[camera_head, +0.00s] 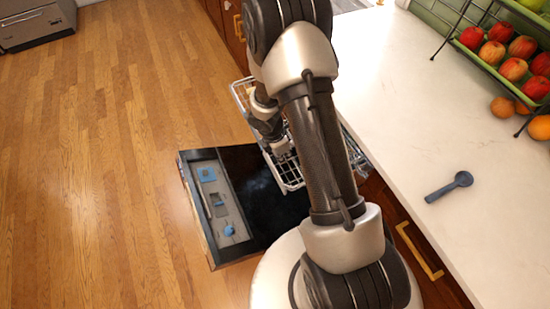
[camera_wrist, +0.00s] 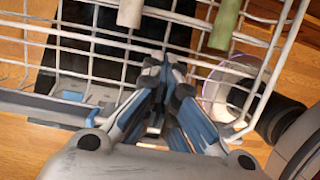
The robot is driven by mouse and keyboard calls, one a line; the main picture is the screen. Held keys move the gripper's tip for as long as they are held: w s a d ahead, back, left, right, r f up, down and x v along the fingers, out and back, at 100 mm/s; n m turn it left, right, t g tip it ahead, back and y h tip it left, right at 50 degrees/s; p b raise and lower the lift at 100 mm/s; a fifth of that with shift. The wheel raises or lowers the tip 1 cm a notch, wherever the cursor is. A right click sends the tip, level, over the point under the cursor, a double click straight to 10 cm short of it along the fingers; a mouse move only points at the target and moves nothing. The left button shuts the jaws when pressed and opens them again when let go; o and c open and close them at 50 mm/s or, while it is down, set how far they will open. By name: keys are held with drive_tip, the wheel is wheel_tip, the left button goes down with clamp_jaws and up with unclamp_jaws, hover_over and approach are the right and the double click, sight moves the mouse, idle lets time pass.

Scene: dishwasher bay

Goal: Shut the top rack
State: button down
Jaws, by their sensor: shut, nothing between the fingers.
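The top rack (camera_head: 291,172) is a pale wire basket pulled out over the lowered dishwasher door (camera_head: 258,190), partly hidden behind my arm. In the wrist view the rack (camera_wrist: 75,45) fills the upper part as a grid of wires. My gripper (camera_head: 281,147) is at the rack in the head view. In the wrist view its fingertips (camera_wrist: 166,62) are together with nothing between them, close to the rack's wires. I cannot tell whether they touch the wires.
A clear round vessel (camera_wrist: 224,90), a green item (camera_wrist: 226,22) and a beige item (camera_wrist: 130,12) show at the rack. The counter (camera_head: 400,95) runs along the right, with a blue scoop (camera_head: 450,187) and a fruit stand (camera_head: 484,60). Wooden floor at left is clear.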

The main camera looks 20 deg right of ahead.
drive_tip(key=d+p, duration=0.5)
drive_tip(key=d, duration=1)
drive_tip(key=shift+f, duration=0.1)
